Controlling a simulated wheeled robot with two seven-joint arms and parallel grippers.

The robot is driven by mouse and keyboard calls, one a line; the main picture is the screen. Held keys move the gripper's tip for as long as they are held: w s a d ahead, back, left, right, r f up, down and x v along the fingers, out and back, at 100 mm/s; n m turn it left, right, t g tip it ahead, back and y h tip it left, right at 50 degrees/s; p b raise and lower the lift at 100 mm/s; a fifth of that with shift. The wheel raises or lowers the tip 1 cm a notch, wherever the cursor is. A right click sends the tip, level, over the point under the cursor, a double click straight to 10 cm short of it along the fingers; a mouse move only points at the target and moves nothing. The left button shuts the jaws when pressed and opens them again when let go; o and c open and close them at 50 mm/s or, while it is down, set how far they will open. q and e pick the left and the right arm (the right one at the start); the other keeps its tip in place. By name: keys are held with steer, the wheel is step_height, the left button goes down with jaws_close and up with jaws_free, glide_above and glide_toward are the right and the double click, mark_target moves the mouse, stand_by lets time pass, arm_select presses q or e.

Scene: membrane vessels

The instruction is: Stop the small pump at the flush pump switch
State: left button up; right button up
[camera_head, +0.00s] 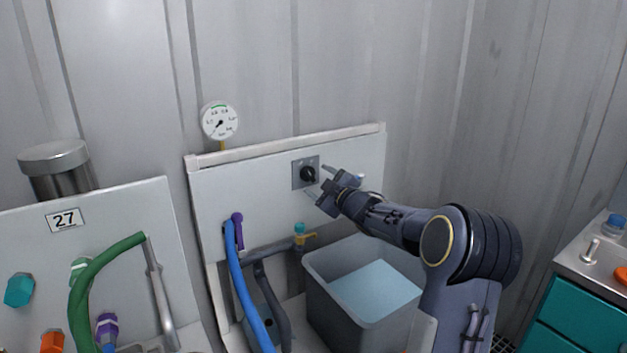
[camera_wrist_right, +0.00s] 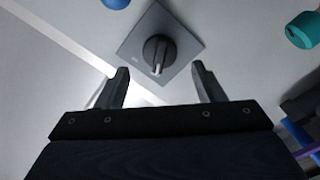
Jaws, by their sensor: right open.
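The flush pump switch (camera_head: 308,174) is a black rotary knob on a square grey plate, set on the white panel (camera_head: 260,187). In the right wrist view the knob (camera_wrist_right: 158,54) sits just ahead of the fingertips, roughly centred between them, with a pale line along its grip. My right gripper (camera_head: 318,180) is open in front of the knob. Its two fingers (camera_wrist_right: 162,76) stand to either side of the knob's line, apart from it and empty. The left gripper does not show. The small pump cannot be made out with certainty.
A grey tank (camera_head: 322,305) of pale blue water stands below the panel. A gauge (camera_head: 220,121) is above it. A panel labelled 27 (camera_head: 66,219) holds a green hose (camera_head: 92,275).

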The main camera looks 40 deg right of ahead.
steer(key=s, duration=0.3)
steer(key=shift+s+a, duration=0.2)
steer(key=shift+s, duration=0.15)
steer(key=s+a+f+m+g+y, duration=0.25)
steer(key=s+a+f+g, duration=0.2)
steer(key=s+a, duration=0.65)
steer(key=s+a+f+m+g+y, duration=0.1)
steer(key=s+a+f+m+g, duration=0.35)
steer(key=s+a, duration=0.6)
steer(key=s+a+f+m+g+y, duration=0.25)
steer(key=s+a+f, duration=0.25)
steer(key=s+a, duration=0.65)
step_height(320, 180, up, 13)
steer(key=p, duration=1.2)
steer(key=shift+s+d+g+p, duration=0.15)
steer(key=shift+d+g+p, duration=0.2)
steer(key=shift+g, duration=0.1)
steer(key=shift+f, duration=0.1)
